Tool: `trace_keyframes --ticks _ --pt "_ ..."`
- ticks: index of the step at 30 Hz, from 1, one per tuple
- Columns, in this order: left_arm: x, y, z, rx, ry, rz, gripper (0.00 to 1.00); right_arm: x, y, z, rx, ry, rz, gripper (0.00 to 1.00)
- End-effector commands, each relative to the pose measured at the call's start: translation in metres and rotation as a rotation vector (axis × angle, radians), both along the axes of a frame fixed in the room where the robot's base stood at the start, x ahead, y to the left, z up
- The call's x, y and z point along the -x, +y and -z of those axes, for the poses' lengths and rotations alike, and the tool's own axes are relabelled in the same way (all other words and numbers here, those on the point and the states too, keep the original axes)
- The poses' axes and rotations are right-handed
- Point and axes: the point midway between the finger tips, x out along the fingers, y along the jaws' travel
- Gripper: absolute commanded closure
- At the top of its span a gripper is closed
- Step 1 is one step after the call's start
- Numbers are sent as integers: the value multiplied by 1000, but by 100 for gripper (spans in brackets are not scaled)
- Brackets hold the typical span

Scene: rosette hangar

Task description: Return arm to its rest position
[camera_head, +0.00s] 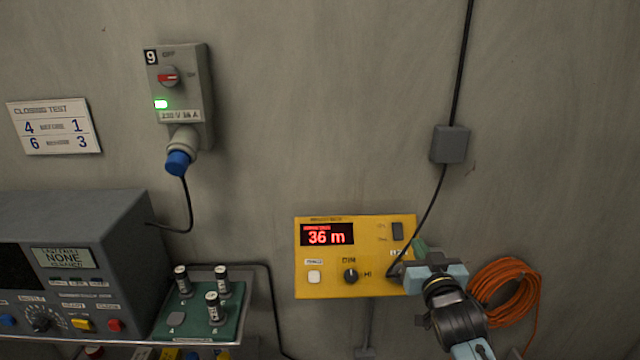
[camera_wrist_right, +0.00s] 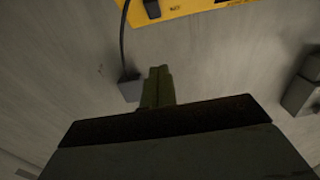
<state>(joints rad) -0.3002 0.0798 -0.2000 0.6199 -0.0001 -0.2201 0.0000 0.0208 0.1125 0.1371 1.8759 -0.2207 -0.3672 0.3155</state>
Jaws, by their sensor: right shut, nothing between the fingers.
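My right arm comes in from the lower right in the head view. Its gripper (camera_head: 420,246) has greenish fingers and is in front of the right edge of a yellow wall box (camera_head: 325,279); I cannot tell whether it touches the box. In the right wrist view the two fingers (camera_wrist_right: 157,87) lie together, shut and empty, pointing toward the wall. The yellow box (camera_wrist_right: 185,8) shows at the top of that view. Its red display reads 36 m. My left gripper is in neither view.
An orange cable coil (camera_head: 507,295) hangs just right of my right arm. A black cable runs from a grey junction box (camera_head: 449,144) to the yellow box. A grey switch box (camera_head: 180,90), a grey instrument (camera_head: 90,245) and a green tray (camera_head: 225,325) with several small cylinders are at left.

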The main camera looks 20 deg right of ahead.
Motion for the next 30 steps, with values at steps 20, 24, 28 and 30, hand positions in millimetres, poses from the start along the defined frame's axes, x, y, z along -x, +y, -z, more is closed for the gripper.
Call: trace_keyframes --ticks 20,24,28,30 --pt "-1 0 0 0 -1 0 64 218 102 142 -11 943 -181 100" --pt "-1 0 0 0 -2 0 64 262 117 149 -9 1086 -237 100" --pt "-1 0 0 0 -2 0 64 300 129 150 -7 1208 -291 100" --pt "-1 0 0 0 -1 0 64 321 135 150 -5 1270 -320 100"
